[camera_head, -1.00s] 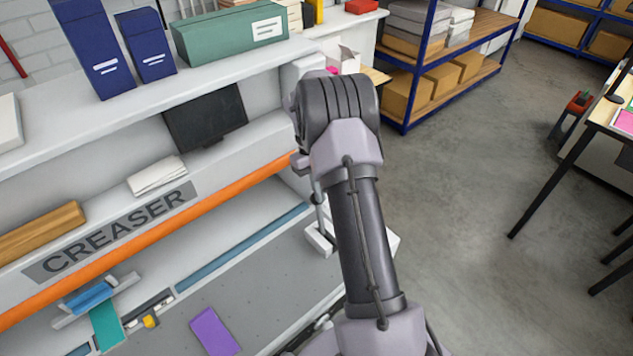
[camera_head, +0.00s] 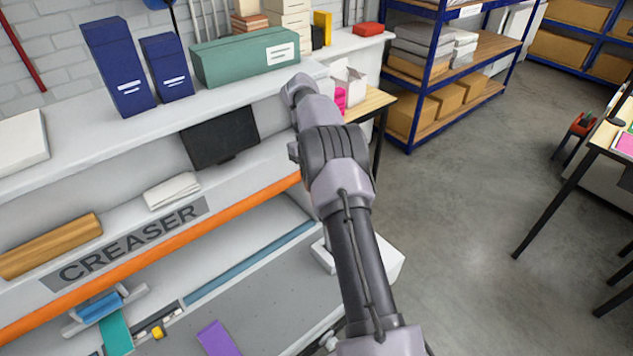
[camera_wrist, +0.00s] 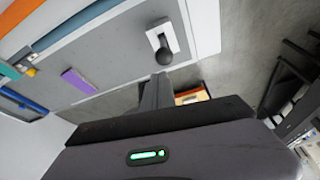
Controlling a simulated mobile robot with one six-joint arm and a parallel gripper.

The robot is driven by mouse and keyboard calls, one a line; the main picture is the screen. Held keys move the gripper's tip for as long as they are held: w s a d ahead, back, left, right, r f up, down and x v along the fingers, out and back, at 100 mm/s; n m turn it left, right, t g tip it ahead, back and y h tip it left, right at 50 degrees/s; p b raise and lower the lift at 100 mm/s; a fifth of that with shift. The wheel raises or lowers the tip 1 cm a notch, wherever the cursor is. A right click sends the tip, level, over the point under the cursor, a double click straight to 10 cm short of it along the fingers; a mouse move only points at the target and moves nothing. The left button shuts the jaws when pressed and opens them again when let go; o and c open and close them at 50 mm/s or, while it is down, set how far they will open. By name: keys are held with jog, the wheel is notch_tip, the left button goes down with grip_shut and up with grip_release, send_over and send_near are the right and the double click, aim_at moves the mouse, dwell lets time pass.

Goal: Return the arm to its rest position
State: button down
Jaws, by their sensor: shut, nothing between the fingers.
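My arm (camera_head: 355,250) reaches up through the middle of the head view, bent at a dark joint, with a pale link beyond it in front of the shelf. My gripper's fingers are hidden in the head view. In the wrist view my gripper (camera_wrist: 158,80) shows as a dark body with a green light and a narrow finger part pointing away. It is shut and holds nothing.
The creaser (camera_head: 130,245) fills the left, with a purple card (camera_wrist: 78,80) on its bed and a black-knobbed lever (camera_wrist: 162,48). Binders (camera_head: 115,65) and a green box (camera_head: 245,57) stand on the shelf above. Open floor (camera_head: 450,200) lies right, before a table (camera_head: 598,150).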

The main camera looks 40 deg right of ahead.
jog(key=shift+s+a+r, duration=0.1)
jog(key=shift+s, duration=0.05)
jog(key=s+a+r+n+t+b, duration=0.2)
jog(key=s+a+r+n+b, duration=0.15)
jog(key=a+n+b, duration=0.45)
jog(key=s+a+r+n+t+b, duration=0.3)
jog(key=s+a+n+b, duration=0.2)
jog(key=a+n+b, duration=0.3)
jog(key=s+a+f+n+t+b, duration=0.2)
jog(key=s+a+f+n+b, duration=0.2)
jog(key=s+a+f+n, duration=0.2)
jog(key=s+a+f+n+t+y+b, duration=0.1)
jog(key=s+a+f+n+b, duration=0.3)
jog(key=s+n, duration=0.6)
jog(key=s+a+f+t, duration=0.1)
jog(key=s+a+f, duration=0.1)
jog(key=s, duration=0.1)
jog(key=shift+s+a+n+t+y+b, duration=0.15)
jog(key=shift+s+n+t+y+b, duration=0.1)
jog(key=shift+n+t+y+b, duration=0.05)
